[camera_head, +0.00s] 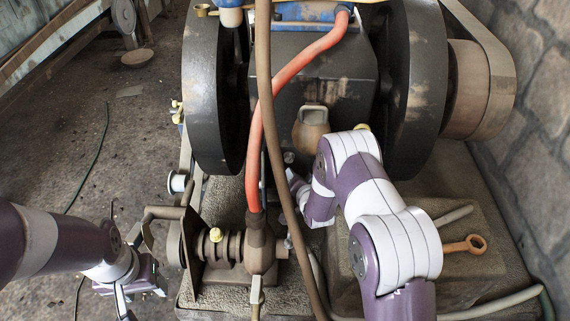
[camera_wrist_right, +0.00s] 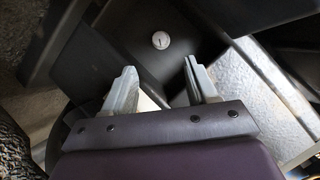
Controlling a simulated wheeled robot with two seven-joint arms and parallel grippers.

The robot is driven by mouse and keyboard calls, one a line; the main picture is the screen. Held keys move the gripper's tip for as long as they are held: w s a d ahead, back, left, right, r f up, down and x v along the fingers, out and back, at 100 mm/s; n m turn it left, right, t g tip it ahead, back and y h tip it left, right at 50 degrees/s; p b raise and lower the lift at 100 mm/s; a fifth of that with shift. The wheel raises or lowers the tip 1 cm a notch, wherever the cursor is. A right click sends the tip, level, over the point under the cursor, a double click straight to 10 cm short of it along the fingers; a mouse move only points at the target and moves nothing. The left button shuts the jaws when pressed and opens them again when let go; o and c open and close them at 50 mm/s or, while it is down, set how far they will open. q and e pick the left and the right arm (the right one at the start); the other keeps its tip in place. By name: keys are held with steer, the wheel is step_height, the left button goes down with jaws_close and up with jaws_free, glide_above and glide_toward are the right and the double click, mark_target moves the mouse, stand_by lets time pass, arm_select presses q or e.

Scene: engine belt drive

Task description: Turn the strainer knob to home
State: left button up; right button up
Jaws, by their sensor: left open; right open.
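A small pale yellow knob (camera_head: 217,234) sits on the ribbed pump body (camera_head: 238,248) at the lower middle of the head view. A small round silver piece with a dark mark (camera_wrist_right: 160,40) is on a dark flat face in the right wrist view. I cannot tell which of these, if either, is the strainer knob. My right gripper (camera_wrist_right: 162,80) is open and empty, its two fingers pointing toward that dark face, apart from the silver piece. In the head view my right arm largely hides its gripper. My left gripper (camera_head: 124,297) is open, low at the left, beside the bent crank handle (camera_head: 147,231).
A dark engine with two large flywheels (camera_head: 416,85) fills the back. A red hose (camera_head: 268,125) and a brown hose (camera_head: 264,70) cross in front of it. An orange ring-ended lever (camera_head: 466,245) is at the right. The floor at left is mostly clear.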

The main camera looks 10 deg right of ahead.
mark_target(290, 160)
steer(key=w+f+b, duration=0.2)
steer(key=w, duration=0.2)
steer(key=w+d+f+m+t+b, duration=0.1)
steer(key=w+f+b, duration=0.1)
steer(key=w+b, duration=0.1)
steer(key=w+f+m+t+b, duration=0.1)
steer(key=w+f+b, duration=0.1)
steer(key=w, duration=0.3)
steer(key=shift+w+d, duration=0.1)
steer(key=shift+d, duration=0.05)
steer(key=shift+w+r, duration=0.1)
steer(key=shift+w, duration=0.4)
steer(key=c, duration=1.1)
